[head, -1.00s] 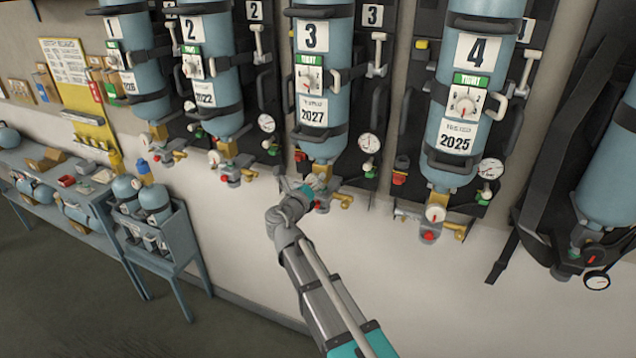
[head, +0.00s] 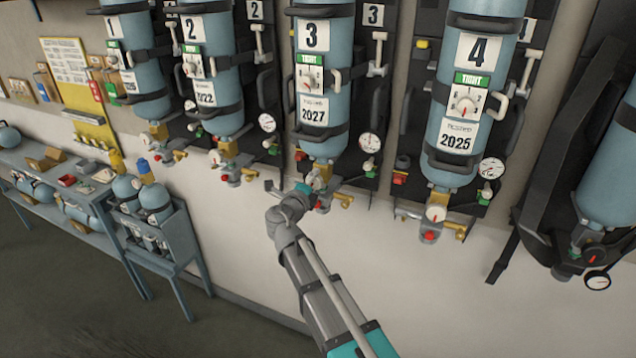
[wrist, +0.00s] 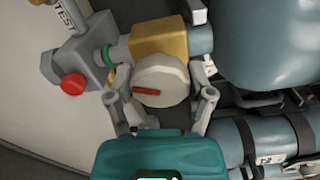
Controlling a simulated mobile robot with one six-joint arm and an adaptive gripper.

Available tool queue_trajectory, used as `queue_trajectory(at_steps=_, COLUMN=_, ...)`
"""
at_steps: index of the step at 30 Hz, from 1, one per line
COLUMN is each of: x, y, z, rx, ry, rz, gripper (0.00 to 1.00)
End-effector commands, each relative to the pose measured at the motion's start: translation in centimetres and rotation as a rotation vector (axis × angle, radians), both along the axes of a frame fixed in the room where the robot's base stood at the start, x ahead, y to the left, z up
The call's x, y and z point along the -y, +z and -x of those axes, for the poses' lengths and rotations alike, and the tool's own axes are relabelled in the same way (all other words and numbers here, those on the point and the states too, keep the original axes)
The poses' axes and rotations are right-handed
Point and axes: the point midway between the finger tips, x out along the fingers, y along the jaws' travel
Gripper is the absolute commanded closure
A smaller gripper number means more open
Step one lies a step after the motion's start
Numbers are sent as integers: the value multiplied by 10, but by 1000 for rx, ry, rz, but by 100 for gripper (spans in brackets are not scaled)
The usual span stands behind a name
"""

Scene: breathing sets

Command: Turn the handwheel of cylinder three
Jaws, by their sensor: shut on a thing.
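Cylinder three (head: 321,110) is the blue cylinder with the "3" label, upright on the wall rack in the head view. Its handwheel (wrist: 161,72) is a pale round knob with a red mark, in front of a brass valve block (wrist: 159,38) in the wrist view. The red mark lies nearly level there. My gripper (wrist: 160,95) has one finger on each side of the handwheel and is shut on it. In the head view my gripper (head: 308,188) is at the valve below cylinder three and largely hides the handwheel.
A grey fitting with a red button (wrist: 73,84) is left of the handwheel. Pressure gauges (head: 369,143) hang beside the cylinders. Cylinder two (head: 212,75) and cylinder four (head: 465,100) stand on either side. A blue trolley (head: 165,245) and shelf are at the left.

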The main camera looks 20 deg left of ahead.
Motion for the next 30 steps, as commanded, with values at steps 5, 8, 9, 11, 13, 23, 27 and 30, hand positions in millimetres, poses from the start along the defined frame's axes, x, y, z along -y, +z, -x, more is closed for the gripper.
queue_trajectory(at_steps=5, x=0, y=-1, z=1, rx=-4, ry=0, rz=22, gripper=79)
queue_trajectory(at_steps=8, x=0, y=-1, z=0, rx=-4, ry=0, rz=24, gripper=79)
queue_trajectory(at_steps=9, x=0, y=-1, z=0, rx=-4, ry=0, rz=24, gripper=79)
queue_trajectory(at_steps=11, x=0, y=-1, z=0, rx=-4, ry=0, rz=23, gripper=79)
queue_trajectory(at_steps=13, x=0, y=-1, z=0, rx=-4, ry=0, rz=23, gripper=79)
queue_trajectory(at_steps=23, x=0, y=0, z=0, rx=-3, ry=0, rz=23, gripper=0)
queue_trajectory(at_steps=27, x=0, y=0, z=0, rx=-2, ry=0, rz=23, gripper=0)
queue_trajectory(at_steps=30, x=0, y=0, z=0, rx=-2, ry=0, rz=23, gripper=0)
